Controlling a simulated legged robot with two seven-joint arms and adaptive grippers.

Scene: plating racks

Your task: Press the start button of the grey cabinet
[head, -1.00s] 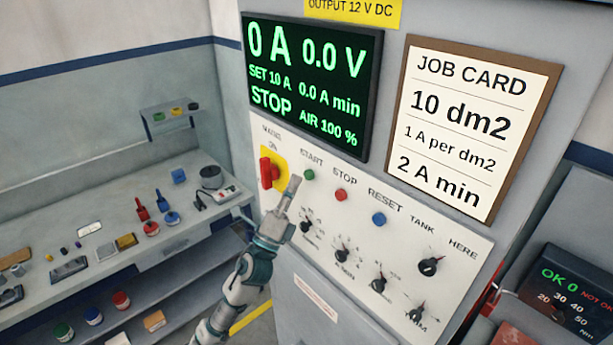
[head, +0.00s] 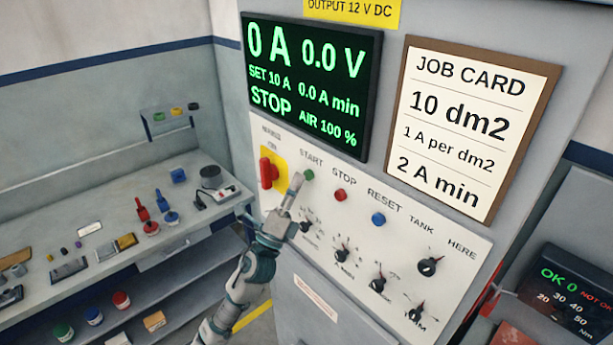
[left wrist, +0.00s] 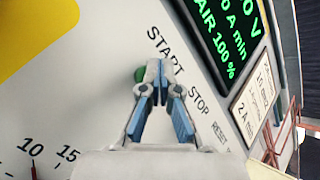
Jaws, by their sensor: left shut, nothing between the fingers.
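The grey cabinet (head: 430,55) has a white control panel with a green start button (head: 308,174) under the word START. My left gripper (head: 297,178) is shut and empty, its tip just left of the green button in the head view. In the left wrist view the closed fingertips (left wrist: 161,70) cover much of the green button (left wrist: 140,75), which shows at their left. I cannot tell whether the tip touches it. The display (head: 312,80) reads STOP, 0 A and 0.0 V. My right gripper is not in view.
A red stop button (head: 341,195), a blue reset button (head: 378,219) and several black knobs sit near the green button. A red mains switch (head: 269,173) on a yellow plate is close to its left. A bench (head: 110,235) with small items stands at left.

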